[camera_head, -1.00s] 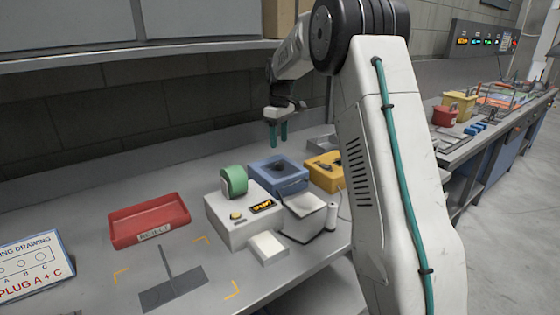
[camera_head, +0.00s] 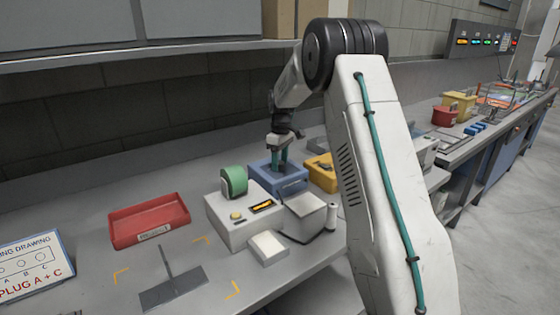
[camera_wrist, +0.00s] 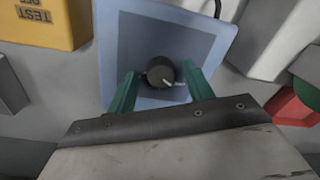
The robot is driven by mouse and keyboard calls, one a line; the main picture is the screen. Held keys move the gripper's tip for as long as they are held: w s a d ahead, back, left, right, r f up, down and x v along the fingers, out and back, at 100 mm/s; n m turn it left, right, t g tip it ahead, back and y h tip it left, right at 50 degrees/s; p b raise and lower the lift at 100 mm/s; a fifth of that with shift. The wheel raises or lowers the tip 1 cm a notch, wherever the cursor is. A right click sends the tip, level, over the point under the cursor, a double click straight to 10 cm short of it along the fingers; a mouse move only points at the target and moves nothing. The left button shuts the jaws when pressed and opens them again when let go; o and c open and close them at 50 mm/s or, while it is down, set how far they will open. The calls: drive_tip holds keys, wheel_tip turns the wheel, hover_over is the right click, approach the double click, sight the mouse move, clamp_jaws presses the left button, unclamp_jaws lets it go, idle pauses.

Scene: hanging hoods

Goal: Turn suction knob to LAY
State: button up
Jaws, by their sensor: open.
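The suction knob (camera_wrist: 160,72) is a round black dial with a pale pointer mark. It sits on the face of a blue box (camera_wrist: 118,50) in the wrist view; no lettering is readable there. The blue box (camera_head: 262,178) stands on the bench in the head view, its knob hidden by my gripper. My gripper (camera_head: 279,160) points down over the blue box. In the wrist view my gripper (camera_wrist: 158,85) has its two green fingers on either side of the knob, apart, with the knob between them. I cannot tell whether either finger touches it.
A white machine (camera_head: 232,222) with a green roll (camera_head: 233,181) stands left of the blue box. A yellow box (camera_head: 322,172) stands close on its right. A red tray (camera_head: 150,222) and a dark T-shaped outline (camera_head: 172,288) lie farther left.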

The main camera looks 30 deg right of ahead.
drive_tip(key=c, duration=1)
drive_tip(key=shift+m, duration=0.4)
drive_tip(key=m, duration=0.5)
drive_tip(key=shift+m, duration=0.3)
drive_tip(key=m, duration=0.5)
drive_tip(key=shift+s+t, duration=0.1)
drive_tip(key=shift+t, duration=0.2)
drive_tip(key=shift+m, duration=0.3)
drive_tip(key=shift+r, duration=0.1)
drive_tip(key=o, duration=1)
drive_tip(key=shift+d, duration=0.1)
